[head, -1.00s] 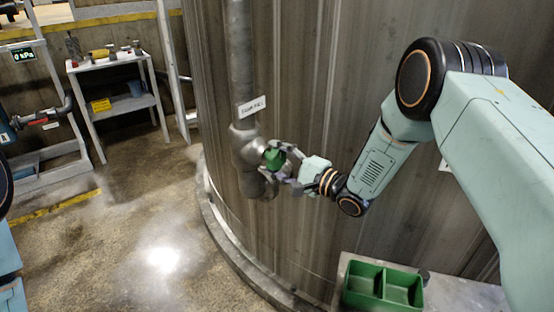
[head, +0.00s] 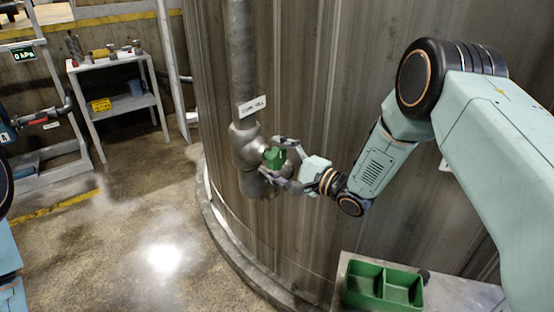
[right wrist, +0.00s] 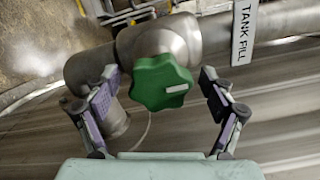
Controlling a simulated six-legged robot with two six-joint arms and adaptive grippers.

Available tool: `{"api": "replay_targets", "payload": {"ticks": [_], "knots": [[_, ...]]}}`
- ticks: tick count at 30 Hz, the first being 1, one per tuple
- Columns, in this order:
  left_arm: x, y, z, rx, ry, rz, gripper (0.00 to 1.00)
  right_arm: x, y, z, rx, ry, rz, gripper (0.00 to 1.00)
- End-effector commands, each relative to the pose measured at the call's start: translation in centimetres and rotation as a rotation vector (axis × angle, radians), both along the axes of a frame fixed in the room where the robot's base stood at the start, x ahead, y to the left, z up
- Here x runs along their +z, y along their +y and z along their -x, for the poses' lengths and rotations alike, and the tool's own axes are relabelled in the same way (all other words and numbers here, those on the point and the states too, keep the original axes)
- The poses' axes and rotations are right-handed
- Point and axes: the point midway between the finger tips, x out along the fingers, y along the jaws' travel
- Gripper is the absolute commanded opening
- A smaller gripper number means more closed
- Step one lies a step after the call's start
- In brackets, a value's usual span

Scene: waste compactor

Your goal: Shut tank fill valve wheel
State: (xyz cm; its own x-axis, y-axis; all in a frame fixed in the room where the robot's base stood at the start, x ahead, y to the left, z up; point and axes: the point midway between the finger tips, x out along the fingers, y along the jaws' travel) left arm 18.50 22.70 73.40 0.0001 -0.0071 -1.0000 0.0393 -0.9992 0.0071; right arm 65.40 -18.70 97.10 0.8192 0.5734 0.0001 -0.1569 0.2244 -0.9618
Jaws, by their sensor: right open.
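The tank fill valve wheel is a green lobed knob (right wrist: 161,82) with a white mark on its face, pointing right in the right wrist view. It sits on a grey valve body (right wrist: 165,42) on the pipe, and it also shows in the head view (head: 274,158). My right gripper (right wrist: 160,88) is open, with one finger on each side of the wheel and a visible gap to each. In the head view my right gripper (head: 282,160) is at the wheel. A white TANK FILL label (right wrist: 244,32) is beside the valve. My left gripper is not in view.
The big ribbed tank wall (head: 320,120) stands right behind the valve. A green two-part tray (head: 383,286) lies on a grey bench at the lower right. A white shelf table (head: 115,60) stands at the back left. The floor (head: 120,240) at left is clear.

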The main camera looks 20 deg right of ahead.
Motion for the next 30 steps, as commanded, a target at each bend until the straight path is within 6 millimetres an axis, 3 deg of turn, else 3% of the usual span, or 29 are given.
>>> {"api": "replay_targets", "payload": {"ticks": [8, 21, 30], "knots": [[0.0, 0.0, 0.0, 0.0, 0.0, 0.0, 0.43, 0.0, -0.8, 0.9, -0.004, 0.001, 0.0, 0.83], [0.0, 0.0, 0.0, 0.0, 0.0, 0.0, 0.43, 0.0, -5.3, 7.3, -0.006, 0.0, -0.003, 0.83], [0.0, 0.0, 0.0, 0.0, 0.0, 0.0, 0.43, 0.0, -6.8, 9.6, -0.001, 0.0, -0.001, 0.83]]}}
